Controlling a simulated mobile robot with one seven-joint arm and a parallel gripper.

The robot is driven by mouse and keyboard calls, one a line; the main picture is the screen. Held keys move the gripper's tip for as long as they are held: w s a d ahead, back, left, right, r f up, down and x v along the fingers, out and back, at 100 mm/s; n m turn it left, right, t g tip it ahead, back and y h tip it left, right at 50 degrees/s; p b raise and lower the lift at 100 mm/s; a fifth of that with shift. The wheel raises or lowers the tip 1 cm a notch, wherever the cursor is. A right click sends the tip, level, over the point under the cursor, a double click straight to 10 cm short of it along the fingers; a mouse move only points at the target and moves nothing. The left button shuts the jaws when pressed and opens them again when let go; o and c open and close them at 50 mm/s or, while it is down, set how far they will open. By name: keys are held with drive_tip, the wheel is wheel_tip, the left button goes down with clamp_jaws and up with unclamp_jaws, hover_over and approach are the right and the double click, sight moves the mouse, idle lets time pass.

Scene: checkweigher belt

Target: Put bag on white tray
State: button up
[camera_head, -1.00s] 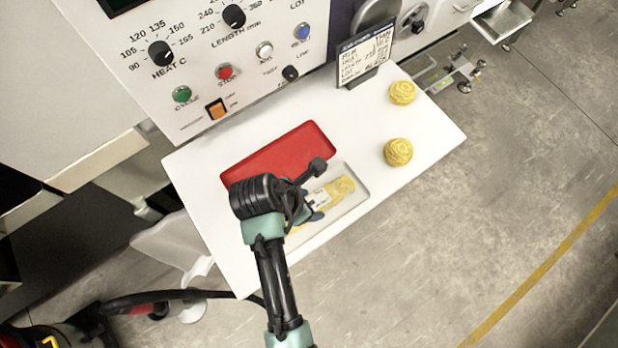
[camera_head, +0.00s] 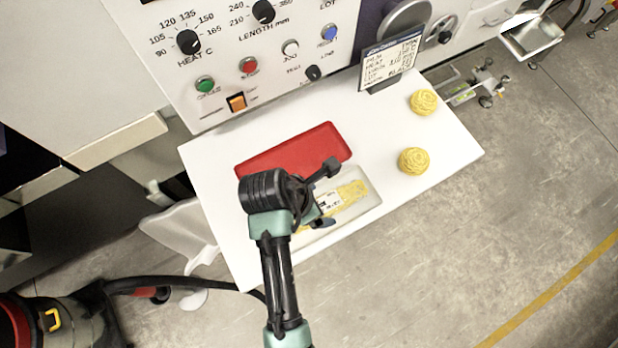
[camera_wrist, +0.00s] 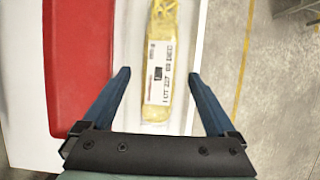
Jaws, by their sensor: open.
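The bag (camera_head: 351,193) is a clear pack of yellow pasta with a white printed label, lying in the white tray (camera_head: 368,205). In the wrist view the bag (camera_wrist: 161,65) runs lengthwise between my fingers, with the white tray (camera_wrist: 127,55) showing beside it. My gripper (camera_wrist: 160,85) is open, its blue fingers apart on either side of the bag and touching nothing that I can see. In the head view my arm hides part of the bag and tray.
A red tray (camera_head: 295,150) lies alongside the white tray on the white table (camera_head: 205,165). Two yellow pasta nests (camera_head: 423,102) (camera_head: 414,160) sit at the right. A written card (camera_head: 391,66) stands at the back before the control panel (camera_head: 215,50).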

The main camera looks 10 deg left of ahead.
drive_tip(key=v, duration=1.1)
drive_tip(key=w+r+m+t+y, duration=0.2)
drive_tip(key=w+r+m+t, duration=0.55)
drive_tip(key=r, duration=0.65)
drive_tip(key=w+r+m+t+y, duration=0.1)
drive_tip(key=w+r+m+t, duration=0.4)
drive_tip(key=w+r, duration=0.65)
drive_tip(key=s+d+r+m+t, duration=0.1)
drive_tip(key=s+r+m+t, duration=0.3)
drive_tip(key=r, duration=0.7)
drive_tip(key=s+d+r+m+t, duration=0.2)
drive_tip(key=s+r+m+t, duration=0.2)
drive_tip(key=r, duration=0.7)
drive_tip(key=s+d+r+m+t, duration=0.1)
drive_tip(key=s+r+m+t, duration=0.3)
drive_tip(key=r, duration=0.7)
drive_tip(key=shift+d+r+m, duration=0.25)
drive_tip(key=shift+m, duration=0.1)
